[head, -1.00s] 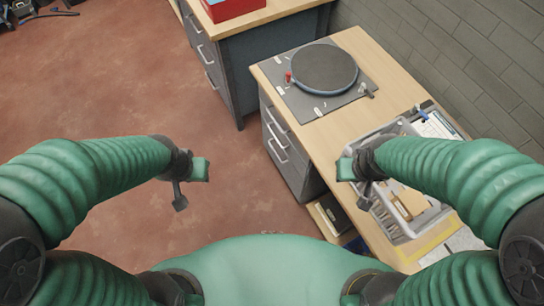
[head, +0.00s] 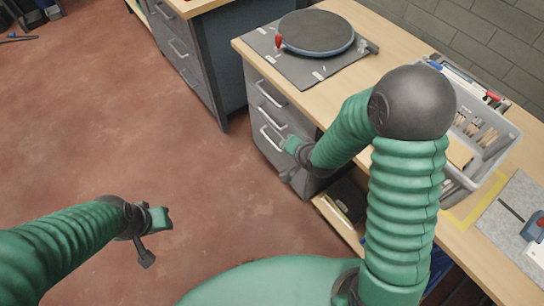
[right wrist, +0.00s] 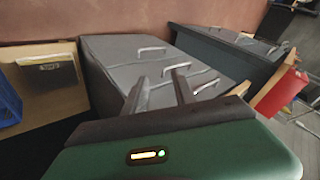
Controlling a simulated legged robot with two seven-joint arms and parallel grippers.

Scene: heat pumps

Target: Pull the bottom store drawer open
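The grey drawer unit (head: 256,108) stands under the near workbench and has three bar handles. The bottom drawer's handle (head: 270,139) is the lowest; in the right wrist view, where the floor is at the top, this handle (right wrist: 153,51) is uppermost. All three drawers look shut.
A round dark turntable (head: 316,32) and a grey basket (head: 487,133) stand on the workbench. An open shelf with a dark box (head: 346,199) is right of the drawers. Another drawer cabinet (head: 190,58) stands behind. Red floor left of the drawers is clear.

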